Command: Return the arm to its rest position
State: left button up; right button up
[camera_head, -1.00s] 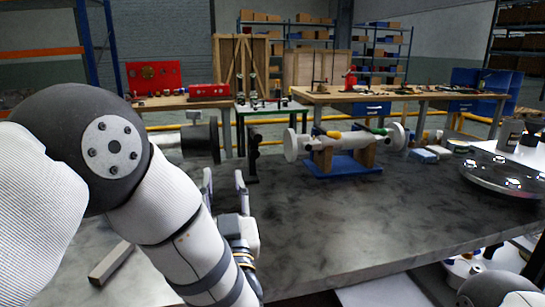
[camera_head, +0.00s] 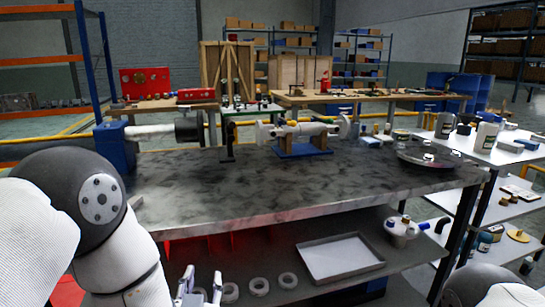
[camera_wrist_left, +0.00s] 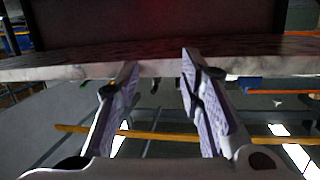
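My left arm comes in from the left in the head view, with its grey and white elbow in front of the table's left end. My left gripper (camera_head: 202,282) is low at the bottom edge, in front of the lower shelf and below the tabletop. In the left wrist view my left gripper (camera_wrist_left: 160,68) has its two fingers spread apart with nothing between them. The table edge (camera_wrist_left: 155,68) crosses behind the fingertips. Part of my right arm shows at the bottom right of the head view; its gripper is out of view.
The marble-like tabletop (camera_head: 230,186) is mostly clear. A white cylindrical part on a blue stand (camera_head: 305,150) sits at its back. The lower shelf holds white rings (camera_head: 259,286), a white tray (camera_head: 341,276) and a white pot (camera_head: 401,229). A side rack stands right.

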pick_arm(q)
jog(key=s+a+f+g+h+p, duration=0.1)
jog(key=s+a+f+g, duration=0.3)
jog(key=s+f+g, duration=0.9)
jog(key=s+a+f+g, duration=0.2)
jog(key=s, duration=1.4)
jog(key=s+a+f+g, duration=0.2)
jog(key=s+g, duration=0.1)
jog(key=s, duration=1.3)
jog(key=shift+s+a+f+h+p, duration=0.2)
jog(key=shift+s+f+h+p, duration=0.1)
jog(key=shift+f+p, duration=0.15)
pick_arm(e)
jog(key=w+r, duration=0.1)
jog(key=w+r+t, duration=0.1)
jog(key=shift+w+r, duration=0.2)
jog(key=shift+r, duration=0.15)
pick_arm(q)
jog(key=shift+w, duration=0.15)
